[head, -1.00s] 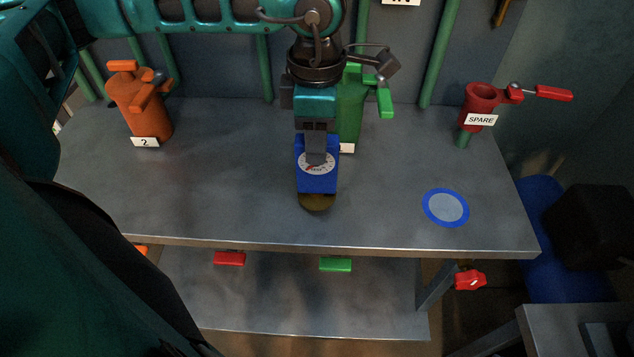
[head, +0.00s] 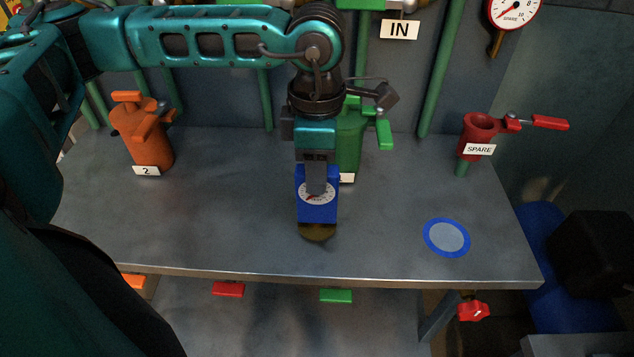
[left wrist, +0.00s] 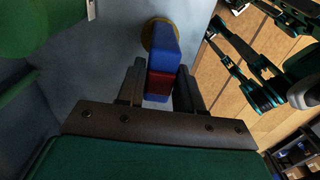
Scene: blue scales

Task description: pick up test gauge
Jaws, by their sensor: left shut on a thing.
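The test gauge (head: 317,211) is a blue block with a white dial and a brass-coloured round base, over the middle of the grey bench. My left gripper (head: 316,186) comes down from above and is shut on it, one finger crossing the dial. In the left wrist view the gauge (left wrist: 162,48) shows blue and dark red between the two fingers of the left gripper (left wrist: 160,88). I cannot tell whether its base touches the bench. My right gripper does not show in the head view.
A green fixture (head: 350,140) stands close behind the gauge. An orange fixture (head: 142,135) marked 2 is at left, a red SPARE fixture (head: 477,137) at right. A blue-ringed disc (head: 446,237) lies on the bench (head: 240,220). A wall gauge (head: 514,10) hangs top right.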

